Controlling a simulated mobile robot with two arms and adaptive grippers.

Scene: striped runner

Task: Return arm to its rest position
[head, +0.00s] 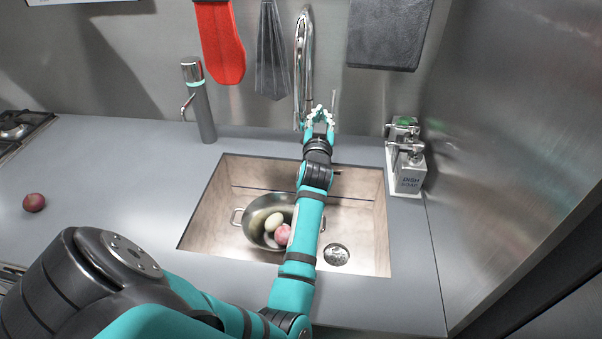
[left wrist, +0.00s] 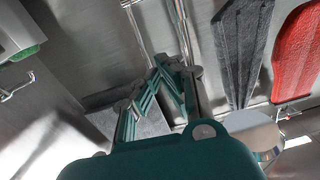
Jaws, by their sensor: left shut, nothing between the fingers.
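My left arm reaches out over the sink (head: 205,215) to the back of the counter. My left gripper (head: 320,113) is shut and empty, right at the base of the chrome faucet (head: 304,50). In the left wrist view the left gripper (left wrist: 172,64) has its fingers drawn together, with chrome tubing (left wrist: 143,40) behind them. I cannot tell if the fingers touch the faucet. My right gripper is not in view.
A metal pot (head: 259,237) with round pale and reddish items sits in the sink, partly behind my arm. Soap dispensers (head: 409,172) stand right, a grey bottle-like dispenser (head: 201,110) left. A red mitt (head: 221,45) and dark cloths hang behind. The left counter is mostly clear.

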